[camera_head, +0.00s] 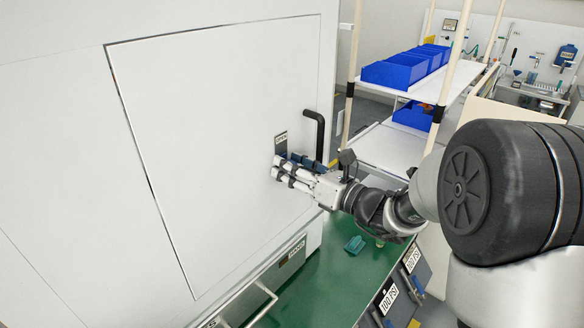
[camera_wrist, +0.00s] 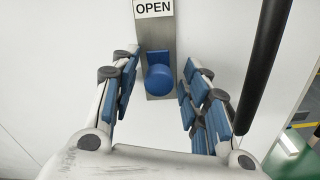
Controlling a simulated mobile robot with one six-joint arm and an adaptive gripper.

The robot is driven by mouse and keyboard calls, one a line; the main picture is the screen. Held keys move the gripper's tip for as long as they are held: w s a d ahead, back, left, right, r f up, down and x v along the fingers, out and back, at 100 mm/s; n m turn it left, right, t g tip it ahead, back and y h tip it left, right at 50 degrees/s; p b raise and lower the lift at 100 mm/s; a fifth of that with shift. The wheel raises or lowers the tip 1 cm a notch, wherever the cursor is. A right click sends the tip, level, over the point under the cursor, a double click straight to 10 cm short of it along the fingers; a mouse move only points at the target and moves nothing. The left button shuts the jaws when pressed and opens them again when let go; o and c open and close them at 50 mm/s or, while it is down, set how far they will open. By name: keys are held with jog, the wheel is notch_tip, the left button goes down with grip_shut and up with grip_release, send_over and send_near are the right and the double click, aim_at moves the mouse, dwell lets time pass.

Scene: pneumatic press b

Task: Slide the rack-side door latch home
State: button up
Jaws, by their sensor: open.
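The door latch shows in the wrist view as a blue round knob (camera_wrist: 161,80) on a grey metal plate (camera_wrist: 156,32), with an OPEN label (camera_wrist: 154,8) at the top of the plate. My gripper (camera_wrist: 160,82) is open, with its blue-padded fingers on the left and right of the knob. I see a gap on both sides, and nothing is held. In the head view my gripper (camera_head: 280,172) is at the right edge of the large white door panel (camera_head: 210,130), just below the OPEN label (camera_head: 281,138). The fingers hide the knob there.
A black door handle (camera_head: 318,130) stands out just right of the latch; it also shows in the wrist view (camera_wrist: 264,60). A green surface (camera_head: 320,285) with a small teal object (camera_head: 355,244) lies below. A rack with blue bins (camera_head: 395,70) stands to the right.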

jog(key=v, duration=1.2)
jog(key=s+a+f+n+g+h, duration=0.25)
jog(key=s+n+g, duration=0.25)
jog(key=s+n, duration=0.4)
jog(key=s+a+f+n+g+h, duration=0.15)
jog(key=s+a+n+g, duration=0.25)
jog(key=s+n, duration=0.6)
jog(key=s+d+n+t+h, duration=0.1)
jog(key=s+d+n+h, duration=0.3)
jog(key=d, duration=0.3)
jog(key=s+d+n+t+h, duration=0.1)
jog(key=s+d+n+h, duration=0.3)
jog(key=d+n+h, duration=0.2)
jog(key=shift+d+f+t, duration=0.15)
jog(key=shift+d+t, duration=0.25)
jog(key=shift+d, duration=0.35)
